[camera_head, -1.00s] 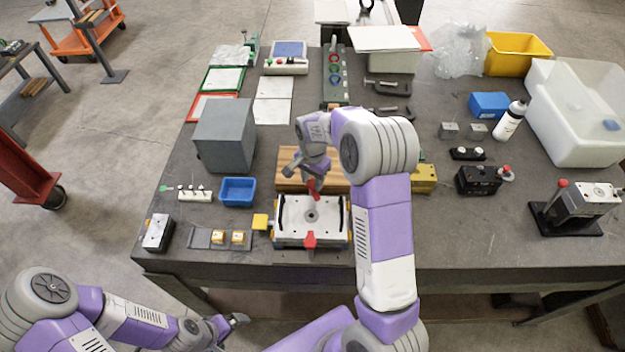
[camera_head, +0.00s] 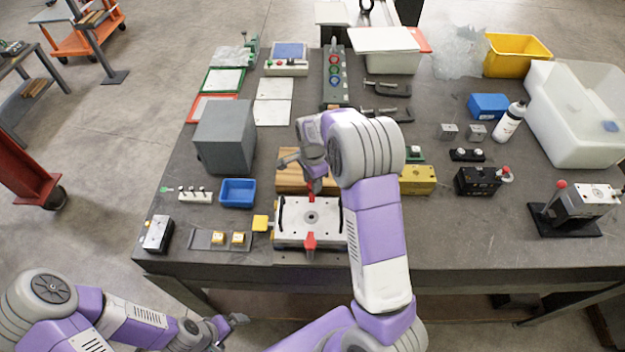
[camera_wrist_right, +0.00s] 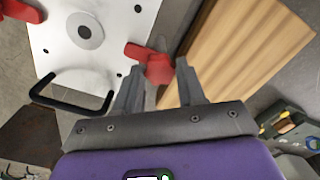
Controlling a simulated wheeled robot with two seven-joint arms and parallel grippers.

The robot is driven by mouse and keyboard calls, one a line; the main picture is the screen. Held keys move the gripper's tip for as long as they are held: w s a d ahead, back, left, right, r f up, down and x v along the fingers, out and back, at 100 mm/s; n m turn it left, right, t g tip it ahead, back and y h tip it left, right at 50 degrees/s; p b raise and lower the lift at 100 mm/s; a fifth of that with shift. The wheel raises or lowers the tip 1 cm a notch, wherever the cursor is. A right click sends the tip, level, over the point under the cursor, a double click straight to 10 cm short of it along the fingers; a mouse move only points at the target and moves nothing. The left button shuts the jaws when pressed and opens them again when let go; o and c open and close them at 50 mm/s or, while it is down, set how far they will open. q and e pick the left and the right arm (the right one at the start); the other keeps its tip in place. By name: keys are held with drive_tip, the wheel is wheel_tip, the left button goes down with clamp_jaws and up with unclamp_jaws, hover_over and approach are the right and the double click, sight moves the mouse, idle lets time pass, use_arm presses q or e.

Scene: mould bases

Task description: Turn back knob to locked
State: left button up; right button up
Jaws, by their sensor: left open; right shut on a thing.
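The mould base (camera_head: 290,226) has a pale metal plate with a round centre hole and stands near the table's front edge. Its back knob (camera_wrist_right: 152,62) is red and sits at the plate's back edge, with an arm reaching over the plate in the right wrist view. My right gripper (camera_wrist_right: 158,78) is shut on this knob, one finger on each side. In the head view the back knob (camera_head: 311,189) shows as a small red piece below my right wrist. The red front knob (camera_head: 310,242) points toward the front edge. My left gripper (camera_head: 239,320) is open and empty, before the table.
A wooden block (camera_head: 290,180) lies just behind the mould base. A blue tray (camera_head: 237,193) and a grey box (camera_head: 225,137) stand to the left. A yellow block (camera_head: 418,180) stands right of my right arm. The table's front right is mostly clear.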

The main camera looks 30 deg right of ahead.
drive_tip(key=o, duration=1.1)
drive_tip(key=shift+c, duration=0.2)
drive_tip(key=shift+r, duration=0.1)
wheel_tip(320, 180, up, 8)
drive_tip(key=shift+a+f, duration=0.1)
drive_tip(key=shift+f, duration=0.15)
